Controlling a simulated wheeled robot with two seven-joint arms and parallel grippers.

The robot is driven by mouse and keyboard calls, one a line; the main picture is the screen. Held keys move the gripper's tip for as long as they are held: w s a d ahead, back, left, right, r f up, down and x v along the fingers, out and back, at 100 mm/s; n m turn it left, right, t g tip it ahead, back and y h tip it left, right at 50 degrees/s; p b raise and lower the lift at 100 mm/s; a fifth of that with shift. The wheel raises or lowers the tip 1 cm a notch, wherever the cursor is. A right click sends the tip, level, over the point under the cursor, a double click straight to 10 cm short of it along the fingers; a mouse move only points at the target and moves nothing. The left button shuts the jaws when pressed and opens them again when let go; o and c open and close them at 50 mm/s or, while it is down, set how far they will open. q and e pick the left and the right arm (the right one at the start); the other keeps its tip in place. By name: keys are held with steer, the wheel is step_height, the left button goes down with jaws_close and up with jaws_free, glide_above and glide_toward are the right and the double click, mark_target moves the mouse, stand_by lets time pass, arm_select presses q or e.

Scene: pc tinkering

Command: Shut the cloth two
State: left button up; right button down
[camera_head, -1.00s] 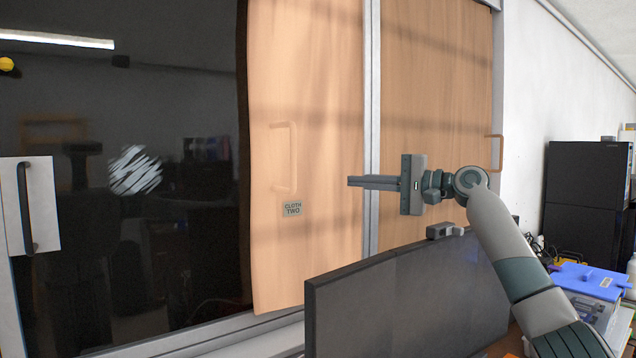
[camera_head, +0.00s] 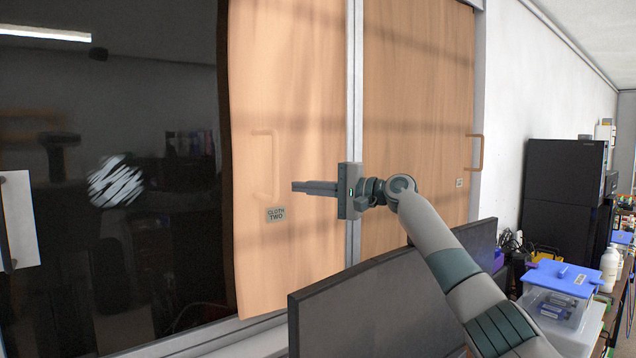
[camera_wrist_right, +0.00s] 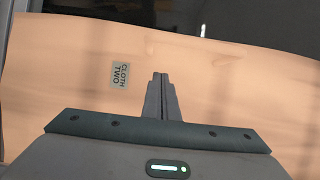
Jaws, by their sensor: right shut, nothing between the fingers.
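Cloth two is a peach wood-grained hanging panel (camera_head: 290,90) with a pale loop handle (camera_head: 264,165) and a label reading "CLOTH TWO" (camera_head: 275,215). It hangs left of a grey vertical post, and a dark opening shows to its left. In the right wrist view the panel (camera_wrist_right: 230,90) spans the picture, with its label (camera_wrist_right: 119,75) left of my fingers. My right gripper (camera_head: 294,187) is shut and empty, its fingers pointing left in front of the panel, just right of the handle. I cannot tell whether it touches the panel. My left gripper is not in view.
A second wooden panel (camera_head: 420,110) with a handle is right of the post. Dark monitors (camera_head: 350,310) stand below my right arm. A blue-lidded clear box (camera_head: 560,280) and a black cabinet (camera_head: 562,185) are at the right. A dark glossy pane (camera_head: 100,240) fills the left.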

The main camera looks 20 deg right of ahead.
steer(key=s+a, duration=0.1)
steer(key=s+a+p, duration=0.1)
steer(key=a, duration=0.1)
steer(key=shift+s+a, duration=0.1)
steer(key=shift+a, duration=0.05)
stand_by(0.3)
steer(key=shift+a, duration=0.1)
steer(key=s+a+p, duration=0.2)
steer(key=s+a, duration=0.3)
steer(key=a, duration=0.9)
steer(key=s+a+p, duration=0.2)
steer(key=s+a, duration=0.4)
steer(key=a, duration=0.7)
steer(key=s+a+p, duration=0.2)
steer(key=s+a, duration=0.4)
steer(key=a, duration=0.8)
steer(key=shift+a, duration=0.3)
steer(key=shift+d, duration=0.15)
